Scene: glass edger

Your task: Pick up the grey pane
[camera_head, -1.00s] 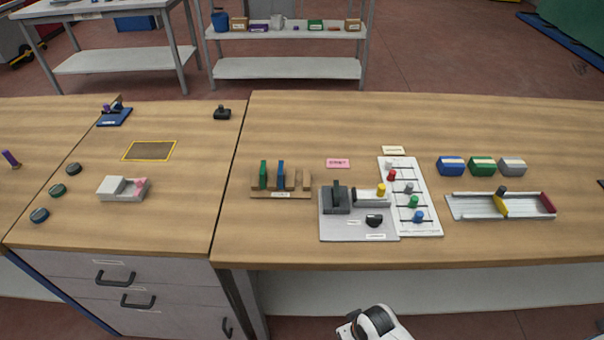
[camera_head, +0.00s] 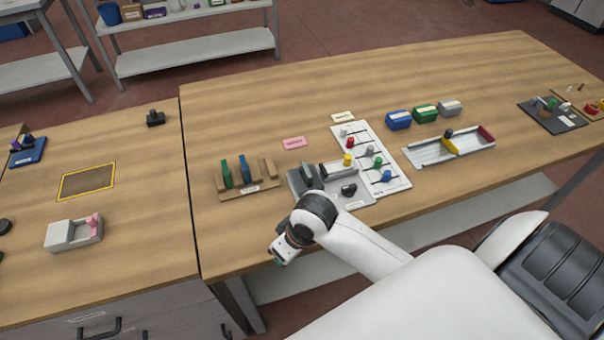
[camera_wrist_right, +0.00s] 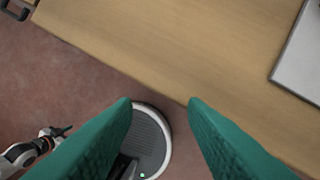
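A wooden rack (camera_head: 250,188) on the right-hand table holds an upright green pane (camera_head: 226,174) and an upright blue pane (camera_head: 244,169). I cannot make out a grey pane for certain. A dark grey upright piece (camera_head: 306,174) stands on the grey machine plate (camera_head: 356,203), partly behind my right arm. My right gripper (camera_head: 279,256) is at the table's front edge, in front of the rack and plate. In the right wrist view its teal fingers (camera_wrist_right: 161,102) are apart with nothing between them. My left arm's dark end (camera_wrist_right: 54,134) shows small there; its fingers are unclear.
A white board with coloured knobs (camera_head: 396,184) lies right of the plate. A yellow-edged mat (camera_head: 87,181) lies on the left table. The wood left of the rack is clear.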

